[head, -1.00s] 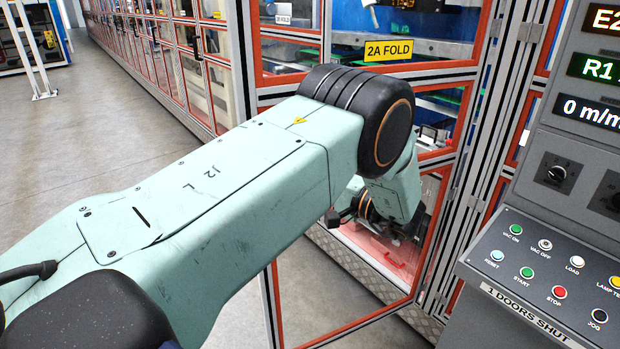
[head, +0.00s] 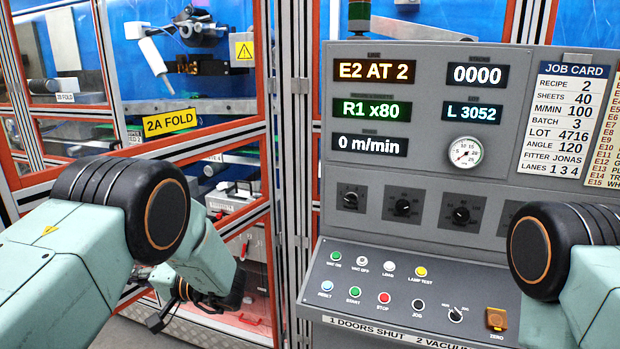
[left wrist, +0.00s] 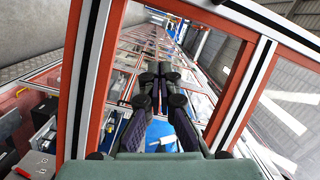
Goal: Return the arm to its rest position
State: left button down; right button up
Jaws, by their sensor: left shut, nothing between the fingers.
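My left arm (head: 60,262), pale green with a black elbow joint, reaches in from the left in the head view and bends down in front of the cabinet door marked 2A FOLD. Its wrist is dark and low beside the red-framed door; the fingers are hard to make out there. In the left wrist view my left gripper (left wrist: 160,92) shows dark fingers shut together with nothing between them. Red door frames and glass are around it in that view. My right arm (head: 570,270) shows at the right edge of the head view; its gripper is out of view.
A grey control console (head: 420,215) with displays, knobs and coloured buttons stands between my arms. Its displays read E2 AT 2, R1 x80 and 0 m/min. A job card (head: 563,120) is on its right. The red-framed 2A FOLD door (head: 140,160) is close to my left arm.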

pick_arm(q)
jog(key=s+d+f+m+t+h+b, duration=0.1)
jog(key=s+d+f+t+h+b, duration=0.2)
jog(key=f, duration=0.7)
jog(key=s+d+f+t+h+b, duration=0.1)
jog(key=s+d+f+h+b, duration=0.15)
jog(key=f+h, duration=0.45)
jog(key=s+d+f+m+t+h+b, duration=0.1)
jog(key=s+d+f+t+h+b, duration=0.15)
jog(key=f, duration=0.95)
jog(key=s+d+f+g+h+b, duration=0.1)
jog(key=s+f+b, duration=0.4)
jog(key=s, duration=0.5)
jog(key=s+d+f+g+h+b, duration=0.2)
jog(key=s+d+f+g+b, duration=0.2)
jog(key=s+f, duration=0.5)
jog(key=s+d+f+g+h+b, duration=0.2)
jog(key=s+f+b, duration=0.5)
jog(key=s, duration=0.4)
jog(key=shift+s+d+g+b, duration=0.45)
jog(key=shift+d+g, duration=0.2)
jog(key=shift+d, duration=0.3)
jog(key=shift+w, duration=0.15)
